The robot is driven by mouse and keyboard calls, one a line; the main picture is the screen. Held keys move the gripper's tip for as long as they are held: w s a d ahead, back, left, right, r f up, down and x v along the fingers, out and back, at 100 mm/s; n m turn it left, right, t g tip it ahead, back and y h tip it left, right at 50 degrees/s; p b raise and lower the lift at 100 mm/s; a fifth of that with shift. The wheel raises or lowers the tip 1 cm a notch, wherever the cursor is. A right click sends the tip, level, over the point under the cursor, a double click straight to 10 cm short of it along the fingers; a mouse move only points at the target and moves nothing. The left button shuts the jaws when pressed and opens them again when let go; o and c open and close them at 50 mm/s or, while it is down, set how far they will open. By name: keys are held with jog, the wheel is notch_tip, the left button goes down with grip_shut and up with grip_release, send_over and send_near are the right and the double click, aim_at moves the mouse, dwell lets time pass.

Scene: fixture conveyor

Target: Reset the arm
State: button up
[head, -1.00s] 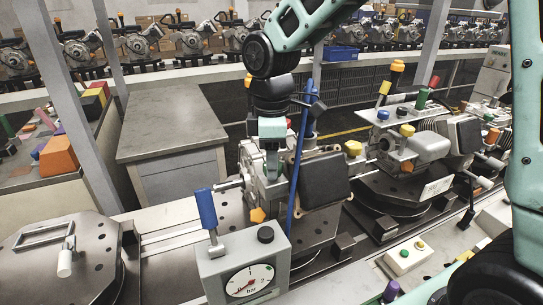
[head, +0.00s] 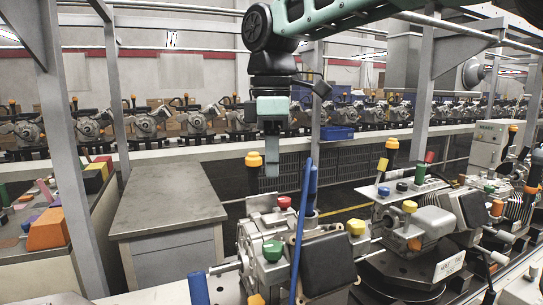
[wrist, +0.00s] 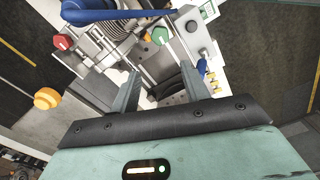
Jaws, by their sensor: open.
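My gripper (head: 271,165) hangs from my teal arm, fingers pointing down, above the nearest engine fixture (head: 290,245) in the head view. It is clear of the fixture and nothing shows between the fingers. In the wrist view the two fingers of my gripper (wrist: 158,92) stand apart with a gap between them. Below them lie the fixture's grey parts, a green knob (wrist: 160,35), a red knob (wrist: 62,42) and a yellow knob (wrist: 46,98).
A blue rod (head: 301,230) rises beside the fixture, near my gripper. A second fixture (head: 415,235) stands to the right. A grey cabinet (head: 167,198) is at left, its top bare. Metal posts (head: 118,95) frame the area. A row of engines (head: 147,120) lines the back.

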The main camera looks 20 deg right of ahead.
jog(key=shift+r, duration=0.45)
